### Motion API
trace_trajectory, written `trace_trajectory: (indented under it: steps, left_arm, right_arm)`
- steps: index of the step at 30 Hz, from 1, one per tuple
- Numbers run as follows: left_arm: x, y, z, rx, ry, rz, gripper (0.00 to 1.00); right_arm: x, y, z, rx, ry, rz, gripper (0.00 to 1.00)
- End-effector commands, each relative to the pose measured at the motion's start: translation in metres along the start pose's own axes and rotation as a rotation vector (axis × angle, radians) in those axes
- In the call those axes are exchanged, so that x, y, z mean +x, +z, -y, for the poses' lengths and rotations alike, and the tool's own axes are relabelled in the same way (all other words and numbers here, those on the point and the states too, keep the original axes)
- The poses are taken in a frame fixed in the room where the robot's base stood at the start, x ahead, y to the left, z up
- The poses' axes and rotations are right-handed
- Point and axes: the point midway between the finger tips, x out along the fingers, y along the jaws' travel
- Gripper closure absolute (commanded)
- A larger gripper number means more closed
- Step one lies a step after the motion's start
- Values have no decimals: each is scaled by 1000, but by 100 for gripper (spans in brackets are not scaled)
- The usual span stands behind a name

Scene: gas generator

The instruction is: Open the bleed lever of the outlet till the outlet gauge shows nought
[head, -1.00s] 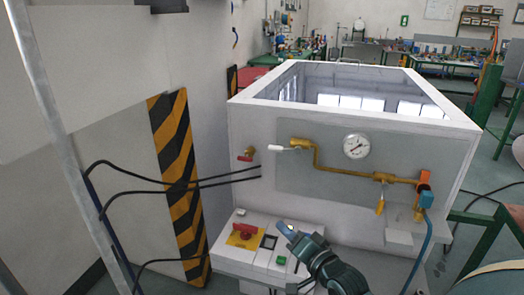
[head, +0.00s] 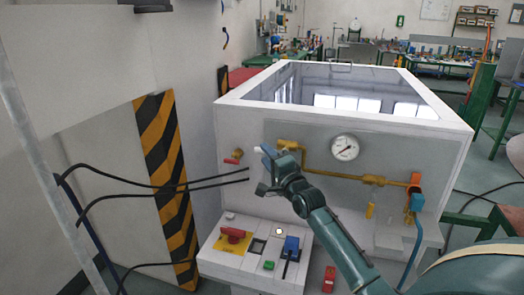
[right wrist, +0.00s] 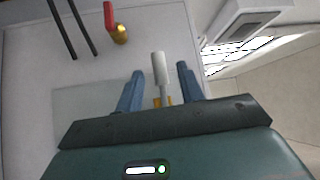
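The round white gauge (head: 345,147) sits on the grey panel above a brass pipe (head: 335,176); its reading is too small to tell. My right gripper (head: 267,163) is raised in front of the panel's left end, by the brass fitting (head: 290,145). In the right wrist view, its two blue fingers (right wrist: 160,88) are open with a white lever handle (right wrist: 158,66) between them; a gap shows on each side. My left gripper is out of view.
A red-handled valve (head: 234,158) is left of the gripper; its red handle shows in the right wrist view (right wrist: 108,15). Black cables (head: 180,187) run leftward from the white cabinet. A control box (head: 222,262) with a red switch (head: 233,233) stands below. An orange and blue fitting (head: 416,195) is at right.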

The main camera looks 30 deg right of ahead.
Motion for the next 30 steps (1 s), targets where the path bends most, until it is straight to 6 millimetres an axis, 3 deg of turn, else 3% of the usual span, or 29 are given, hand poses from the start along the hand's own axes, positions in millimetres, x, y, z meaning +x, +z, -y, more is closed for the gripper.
trace_trajectory:
  steps: [6,18,30]
  left_arm:
    - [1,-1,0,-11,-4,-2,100]
    - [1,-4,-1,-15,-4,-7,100]
    - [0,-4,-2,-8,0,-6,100]
  right_arm:
    - [27,0,0,-1,0,0,62]
    - [33,0,0,-2,0,0,62]
    - [33,0,0,-1,0,0,95]
